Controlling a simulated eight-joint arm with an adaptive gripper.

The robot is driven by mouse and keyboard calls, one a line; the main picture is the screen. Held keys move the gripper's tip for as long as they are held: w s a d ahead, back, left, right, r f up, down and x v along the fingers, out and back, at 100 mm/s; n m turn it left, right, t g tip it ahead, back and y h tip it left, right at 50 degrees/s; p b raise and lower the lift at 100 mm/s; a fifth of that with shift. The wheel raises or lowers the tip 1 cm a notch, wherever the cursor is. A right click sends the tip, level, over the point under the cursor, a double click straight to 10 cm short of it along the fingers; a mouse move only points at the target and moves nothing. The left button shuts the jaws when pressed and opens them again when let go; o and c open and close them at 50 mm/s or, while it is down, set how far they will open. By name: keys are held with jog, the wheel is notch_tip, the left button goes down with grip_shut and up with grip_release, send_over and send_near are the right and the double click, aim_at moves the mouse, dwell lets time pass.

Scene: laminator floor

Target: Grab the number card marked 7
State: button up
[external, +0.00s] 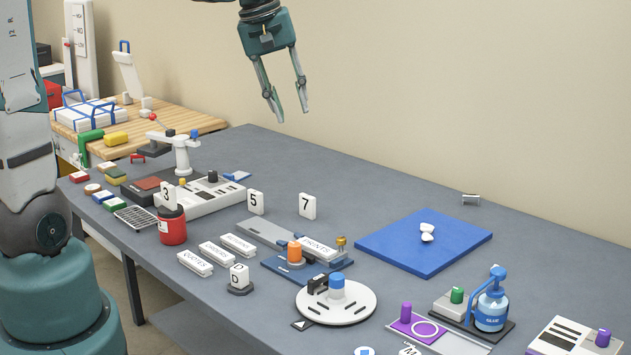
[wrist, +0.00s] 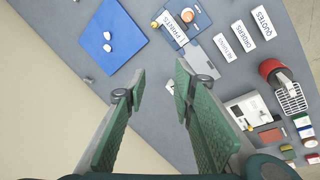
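The white number card marked 7 (external: 307,206) stands upright on the grey table, behind the label blocks. The card marked 5 (external: 256,203) stands to its left, and the card marked 3 (external: 168,195) is further left by the red container. My gripper (external: 288,115) is open and empty, high above the table's back part, with its fingers pointing down. In the wrist view, my gripper (wrist: 160,72) shows two spread green fingers. A small white card (wrist: 171,87) shows between them, partly hidden by the right finger; its number is not readable.
A blue mat (external: 375,245) with white pieces lies right of the card. The PRINTS block (external: 318,249) and a round white turntable (external: 350,303) are in front. A red container (external: 172,228) and a white machine (external: 215,197) stand left. The table behind the card is clear.

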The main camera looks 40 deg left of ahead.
jog(key=w+a+f+n+g+h+b, duration=0.15)
jog(key=w+a+f+n, duration=0.25)
jog(key=w+a+f, duration=0.5)
jog(key=n+g+h+b, duration=0.2)
jog(key=n, duration=0.2)
send_over(307, 195)
jog(key=a, duration=0.3)
notch_tip(307, 195, down, 15)
jog(key=shift+d+f, duration=0.2)
jog(key=shift+d, duration=0.05)
jog(key=shift+s+t, duration=0.1)
jog(key=shift+t, duration=0.15)
jog(key=shift+x, duration=1.3)
jog(key=shift+f+y, duration=0.1)
jog(key=shift+y, duration=0.15)
jog(key=shift+x, duration=2.55)
jog(key=shift+c, duration=0.2)
